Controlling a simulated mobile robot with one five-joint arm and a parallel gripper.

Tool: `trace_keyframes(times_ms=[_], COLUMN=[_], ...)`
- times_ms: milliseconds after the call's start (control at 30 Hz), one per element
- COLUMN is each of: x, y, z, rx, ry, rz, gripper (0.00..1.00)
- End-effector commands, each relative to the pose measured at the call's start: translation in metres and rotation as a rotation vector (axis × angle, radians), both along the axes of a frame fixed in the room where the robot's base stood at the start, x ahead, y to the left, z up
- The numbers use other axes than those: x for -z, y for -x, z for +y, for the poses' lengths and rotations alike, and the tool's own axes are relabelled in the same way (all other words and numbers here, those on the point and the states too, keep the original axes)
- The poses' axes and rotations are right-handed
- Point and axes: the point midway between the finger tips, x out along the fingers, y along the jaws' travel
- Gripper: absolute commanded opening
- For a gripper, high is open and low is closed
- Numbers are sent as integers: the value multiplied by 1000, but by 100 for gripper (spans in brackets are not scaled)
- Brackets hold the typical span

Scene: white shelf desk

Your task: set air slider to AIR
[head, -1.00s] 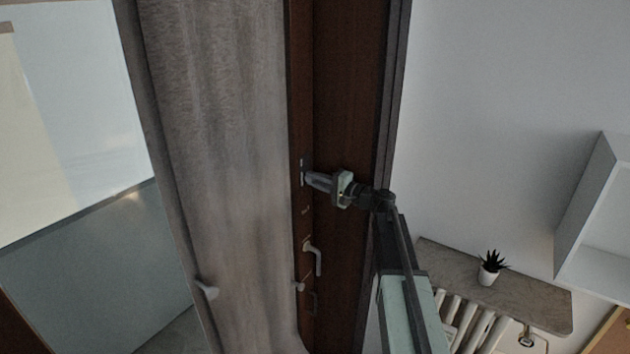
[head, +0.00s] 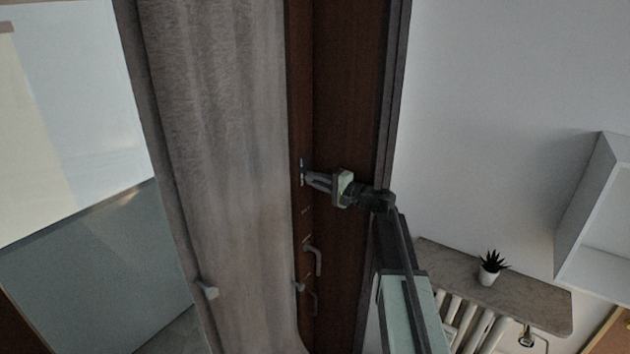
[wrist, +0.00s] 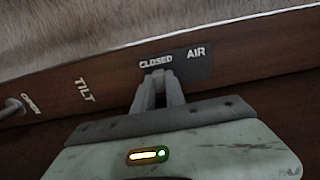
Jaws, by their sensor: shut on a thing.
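The dark label plate of the air slider (wrist: 199,67) is on the brown wooden frame in the wrist view, marked CLOSED on the left and AIR on the right. In the head view the plate (head: 302,168) is small, beside the curtain's edge. My gripper (wrist: 159,74) has its fingertips close together at the plate, just below the word CLOSED, left of AIR. In the head view my gripper (head: 306,177) reaches the frame from the right.
The word TILT (wrist: 81,90) and a knob by OPEN (wrist: 12,108) lie further left on the frame. A grey curtain (head: 215,150) hangs beside the frame. A handle (head: 316,260) is below the gripper. A potted plant (head: 491,268) stands on a ledge at right.

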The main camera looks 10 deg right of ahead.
Motion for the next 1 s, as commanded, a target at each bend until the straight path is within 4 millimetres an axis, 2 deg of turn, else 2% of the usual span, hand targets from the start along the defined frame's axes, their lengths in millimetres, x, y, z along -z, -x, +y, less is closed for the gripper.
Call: trace_keyframes(times_ms=[233, 533, 567, 600, 633, 1000], x=[-34, -31, -31, -31, -31, -31], y=[0, 0, 0, 0, 0, 5], z=[0, 0, 0, 0, 0, -5], rx=[1, 1, 1, 1, 1, 1], ry=[-1, -1, -1, -1, -1, -1], rz=[-1, -1, -1, -1, -1, -1], gripper=[0, 0, 24, 35, 38, 38])
